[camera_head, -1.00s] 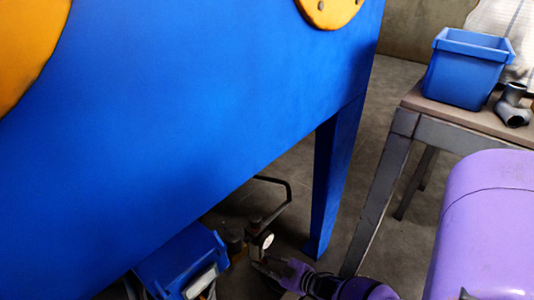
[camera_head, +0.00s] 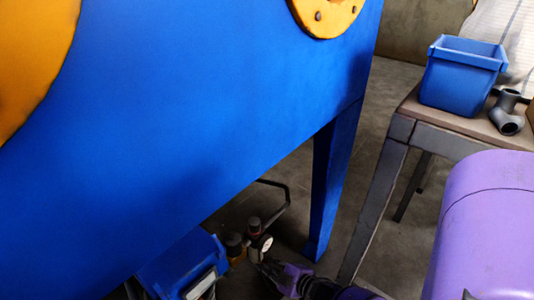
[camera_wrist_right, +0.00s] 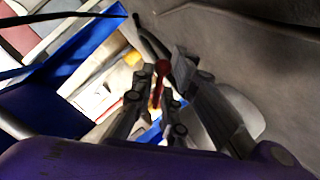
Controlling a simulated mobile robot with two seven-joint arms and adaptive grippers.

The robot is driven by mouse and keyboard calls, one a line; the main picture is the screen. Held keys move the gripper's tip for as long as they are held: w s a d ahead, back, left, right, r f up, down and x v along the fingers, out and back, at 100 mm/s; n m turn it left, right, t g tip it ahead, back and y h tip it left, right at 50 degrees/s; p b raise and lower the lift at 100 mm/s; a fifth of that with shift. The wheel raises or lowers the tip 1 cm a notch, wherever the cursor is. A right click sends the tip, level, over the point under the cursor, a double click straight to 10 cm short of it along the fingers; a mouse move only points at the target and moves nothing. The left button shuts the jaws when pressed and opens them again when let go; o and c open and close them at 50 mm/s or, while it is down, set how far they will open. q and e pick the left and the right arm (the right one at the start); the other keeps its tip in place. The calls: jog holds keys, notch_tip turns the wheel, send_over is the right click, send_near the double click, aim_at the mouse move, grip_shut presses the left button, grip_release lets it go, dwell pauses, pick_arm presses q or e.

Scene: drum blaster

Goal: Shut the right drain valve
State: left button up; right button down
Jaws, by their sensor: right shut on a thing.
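My right gripper (camera_head: 268,268) is low under the blue cabinet (camera_head: 200,130), beside a small round white gauge (camera_head: 262,246) in the head view. In the right wrist view its fingers (camera_wrist_right: 155,108) close around a red lever (camera_wrist_right: 158,88) with a round red knob at its end. I take this lever for the drain valve's handle. The valve body is hidden behind the fingers. The lever cannot be made out in the head view. My left gripper is not in view.
A blue cabinet leg (camera_head: 333,180) stands right of the gauge. A dark bent pipe (camera_head: 285,196) runs behind it, and a blue box-like part (camera_head: 182,262) is to its left. A table at right carries a blue bin (camera_head: 462,75) and a grey pipe fitting (camera_head: 507,112).

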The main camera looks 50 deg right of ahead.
pick_arm(q)
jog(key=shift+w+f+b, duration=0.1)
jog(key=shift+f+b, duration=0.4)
jog(key=shift+b, duration=0.6)
pick_arm(e)
jog(key=shift+d+r+n+t+h, duration=0.15)
jog(key=shift+r+n+t+h, duration=0.2)
jog(key=shift+n+h, duration=0.6)
jog(key=shift+d+r+n+t+h, duration=0.1)
jog(key=shift+r+n+h, duration=0.3)
jog(key=shift+n, duration=1.05)
jog(key=shift+d+r+n+t+h, duration=0.2)
jog(key=shift+r+n+h, duration=0.3)
jog(key=shift+n, duration=0.7)
jog(key=c, duration=1.9)
grip_release()
jog(key=shift+c, duration=0.2)
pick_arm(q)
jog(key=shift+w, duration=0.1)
